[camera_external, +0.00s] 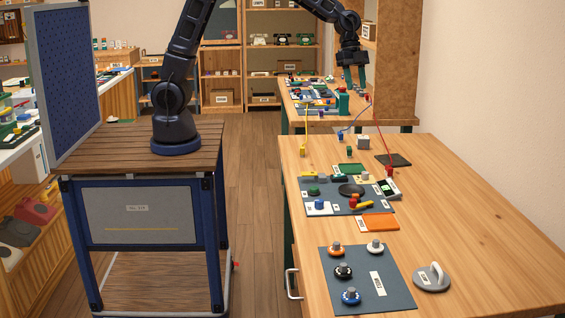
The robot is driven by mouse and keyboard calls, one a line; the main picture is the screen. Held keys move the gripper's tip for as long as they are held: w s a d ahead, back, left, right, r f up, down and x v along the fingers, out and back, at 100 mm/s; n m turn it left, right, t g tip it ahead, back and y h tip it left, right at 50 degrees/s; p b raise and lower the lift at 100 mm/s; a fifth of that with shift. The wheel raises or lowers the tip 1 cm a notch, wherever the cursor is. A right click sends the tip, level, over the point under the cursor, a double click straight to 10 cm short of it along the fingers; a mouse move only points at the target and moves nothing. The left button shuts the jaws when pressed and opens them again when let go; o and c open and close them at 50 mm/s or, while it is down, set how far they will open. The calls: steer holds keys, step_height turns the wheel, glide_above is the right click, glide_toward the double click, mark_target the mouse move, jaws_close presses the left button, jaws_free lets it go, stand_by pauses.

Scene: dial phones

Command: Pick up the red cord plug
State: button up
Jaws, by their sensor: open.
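A red cord (378,130) runs from the back table down to the front table. One red end piece (367,98) is at the back table's right side, and another red end piece (389,171) is on the front table beside a small device with a green screen. Which of the two is the plug, I cannot tell for sure. My gripper (355,86) points down over the back table with its two fingers apart and nothing visible between them. It is just above and left of the upper red end piece, apart from it in the picture.
A wooden panel (394,60) rises at the right. The front table's (480,220) right side is clear.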

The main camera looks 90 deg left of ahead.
mark_target(389, 166)
steer(key=w+d+f+m, duration=0.1)
steer(key=w+d+f, duration=0.2)
steer(key=f, duration=0.4)
steer(key=w+d+f+m, duration=0.2)
steer(key=w+d+f, duration=0.1)
steer(key=f, duration=0.5)
steer(key=w+d+f+m+g, duration=0.1)
steer(key=w+d+f, duration=0.2)
steer(key=w+f, duration=0.2)
steer(key=shift+w+d+f+h, duration=0.1)
steer(key=shift+w+f+h, duration=0.1)
steer(key=shift+f, duration=0.55)
steer(key=shift+w+f+h, duration=0.15)
steer(key=shift+f+h, duration=0.05)
steer(key=shift+f, duration=0.55)
steer(key=shift+s+x, duration=0.15)
steer(key=shift+x, duration=1.15)
steer(key=shift+s+x, duration=0.2)
steer(key=shift+x, duration=1.1)
steer(key=shift+c, duration=0.2)
jaws_close()
